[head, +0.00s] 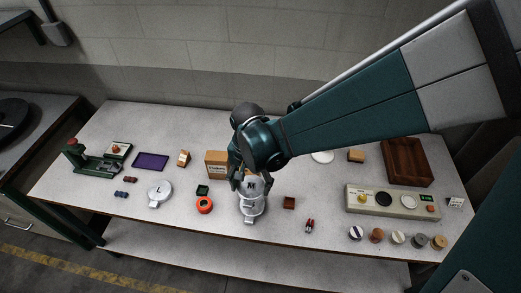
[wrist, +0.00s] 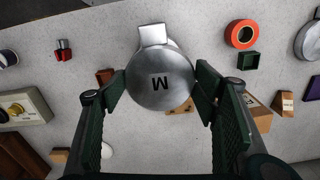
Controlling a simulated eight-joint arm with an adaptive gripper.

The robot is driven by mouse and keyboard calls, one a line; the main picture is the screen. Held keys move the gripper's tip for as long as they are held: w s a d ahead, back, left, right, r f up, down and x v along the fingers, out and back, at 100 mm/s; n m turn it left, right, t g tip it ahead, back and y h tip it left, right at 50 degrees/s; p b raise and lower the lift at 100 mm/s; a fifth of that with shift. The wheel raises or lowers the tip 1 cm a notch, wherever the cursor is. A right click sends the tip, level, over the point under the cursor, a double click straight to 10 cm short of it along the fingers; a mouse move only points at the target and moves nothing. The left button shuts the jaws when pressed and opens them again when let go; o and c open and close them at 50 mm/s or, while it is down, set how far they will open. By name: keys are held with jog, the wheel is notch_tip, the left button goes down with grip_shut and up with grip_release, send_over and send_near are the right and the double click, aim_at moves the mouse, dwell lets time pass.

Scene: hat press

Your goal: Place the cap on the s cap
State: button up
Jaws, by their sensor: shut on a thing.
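My gripper (head: 250,184) is shut on a round silver cap (head: 253,186) marked M. In the wrist view, the cap (wrist: 160,82) sits between the two green fingers of my gripper (wrist: 161,88), its M upside down. Below it in the head view is a silver round piece (head: 252,206) with a front tab, partly hidden by the held cap. Its tab also shows in the wrist view (wrist: 152,34). I cannot tell whether the cap touches it or read its letter. A similar silver tabbed piece (head: 159,192) lies to the left, its marking unclear.
A red-orange tape roll (head: 204,205) and dark green box (head: 202,190) lie left of my gripper. A cardboard box (head: 216,163) stands close behind left. A small brown box (head: 289,203) and red item (head: 309,225) lie right. A control panel (head: 393,202) stands farther right.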

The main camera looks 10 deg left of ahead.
aim_at(252, 194)
jog(key=shift+f, duration=2.9)
jog(key=shift+f+b, duration=0.45)
jog(key=shift+f, duration=1.6)
jog(key=shift+f, duration=0.2)
jog(key=o, duration=1.2)
jog(key=shift+r, duration=0.2)
jog(key=shift+r+p, duration=0.6)
jog(key=shift+r, duration=5.4)
